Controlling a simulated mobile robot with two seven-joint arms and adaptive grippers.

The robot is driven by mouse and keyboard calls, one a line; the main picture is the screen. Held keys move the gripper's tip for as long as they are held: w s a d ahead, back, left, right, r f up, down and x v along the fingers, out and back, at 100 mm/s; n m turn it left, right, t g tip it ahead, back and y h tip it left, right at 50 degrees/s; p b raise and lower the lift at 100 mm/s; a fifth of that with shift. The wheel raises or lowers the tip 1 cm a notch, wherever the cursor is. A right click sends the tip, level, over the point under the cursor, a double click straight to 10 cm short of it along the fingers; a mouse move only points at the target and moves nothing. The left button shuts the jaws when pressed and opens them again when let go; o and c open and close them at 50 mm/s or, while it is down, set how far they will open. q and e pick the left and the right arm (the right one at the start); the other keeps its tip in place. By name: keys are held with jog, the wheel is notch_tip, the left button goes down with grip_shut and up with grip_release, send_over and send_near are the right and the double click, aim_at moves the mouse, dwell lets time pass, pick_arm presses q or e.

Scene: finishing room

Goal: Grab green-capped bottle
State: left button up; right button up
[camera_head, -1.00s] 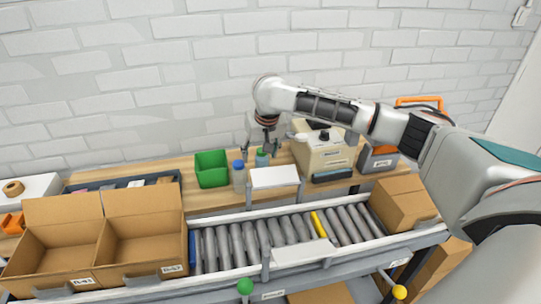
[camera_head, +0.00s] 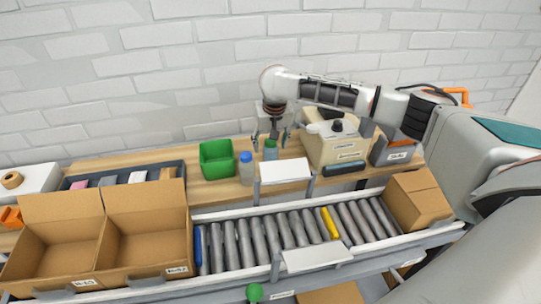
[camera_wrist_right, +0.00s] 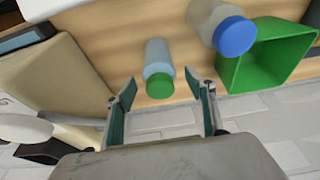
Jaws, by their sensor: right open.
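The green-capped bottle (camera_head: 270,149) stands on the wooden bench, right of a blue-capped bottle (camera_head: 246,169). In the right wrist view the green-capped bottle (camera_wrist_right: 159,68) lies between and just beyond my open fingers, its cap (camera_wrist_right: 160,86) toward me. My right gripper (camera_head: 271,138) hangs over that bottle, open and empty, with its fingers apart on either side; in the wrist view the gripper (camera_wrist_right: 166,97) touches nothing that I can see. The blue-capped bottle (camera_wrist_right: 222,27) is close to the right finger there. My left gripper is not in view.
A green bin (camera_head: 216,160) stands left of the bottles, and a beige machine (camera_head: 335,145) stands to the right. A white plate (camera_head: 285,171) is in front. The roller conveyor (camera_head: 270,238) and open cardboard boxes (camera_head: 145,243) lie nearer. The brick wall is behind.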

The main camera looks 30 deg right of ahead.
jog(key=shift+x, duration=1.85)
jog(key=c, duration=1.4)
jog(key=shift+r, duration=0.1)
